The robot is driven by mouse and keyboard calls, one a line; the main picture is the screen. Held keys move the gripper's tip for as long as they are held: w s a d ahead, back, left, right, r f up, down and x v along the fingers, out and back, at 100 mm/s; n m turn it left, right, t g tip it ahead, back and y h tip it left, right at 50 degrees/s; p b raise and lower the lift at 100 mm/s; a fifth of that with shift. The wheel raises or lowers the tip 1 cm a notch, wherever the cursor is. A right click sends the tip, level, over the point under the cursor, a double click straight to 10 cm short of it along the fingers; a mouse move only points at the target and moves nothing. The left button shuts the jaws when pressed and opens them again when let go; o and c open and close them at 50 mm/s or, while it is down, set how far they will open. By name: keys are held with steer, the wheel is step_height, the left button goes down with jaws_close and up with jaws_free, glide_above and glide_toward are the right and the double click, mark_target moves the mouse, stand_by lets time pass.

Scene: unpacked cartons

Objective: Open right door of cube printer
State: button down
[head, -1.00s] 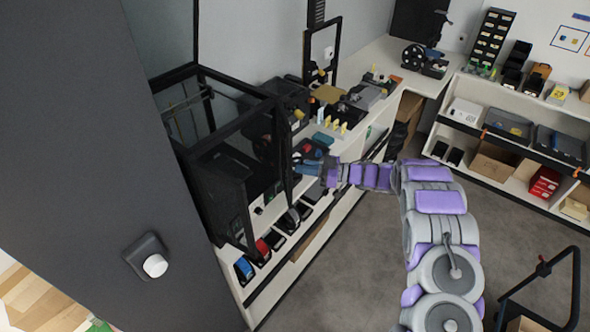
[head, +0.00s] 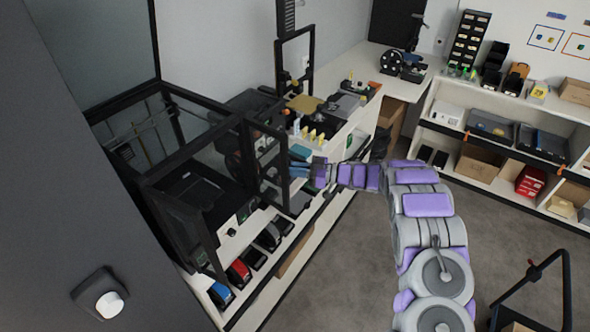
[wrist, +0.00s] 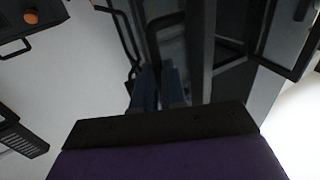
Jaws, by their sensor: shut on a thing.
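The cube printer (head: 165,150) has a black frame and clear panes and stands on the white counter at the left of the head view. Its right door (head: 284,176), a narrow black-framed panel, stands swung out from the front. My gripper (head: 300,163) reaches in from the right and is shut at this door's outer edge; the exact contact is too small to tell. In the wrist view, the blue-grey fingers (wrist: 160,88) are close together against dark frame bars. Their tips are partly hidden in shadow. The left door (head: 188,238) also stands out from the printer.
Tools and small parts (head: 318,122) crowd the counter behind the printer. Coloured bins (head: 238,272) sit on the shelf below. A grey wall panel (head: 60,200) fills the left. A black-railed cart (head: 535,290) stands at lower right. The grey floor between is free.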

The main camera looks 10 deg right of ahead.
steer(key=shift+a+r, duration=0.1)
steer(key=shift+r, duration=0.05)
steer(key=c, duration=1.2)
jaws_free()
steer(key=shift+a, duration=0.3)
steer(key=shift+d, duration=0.1)
steer(key=v, duration=1.7)
steer(key=shift+d, duration=0.25)
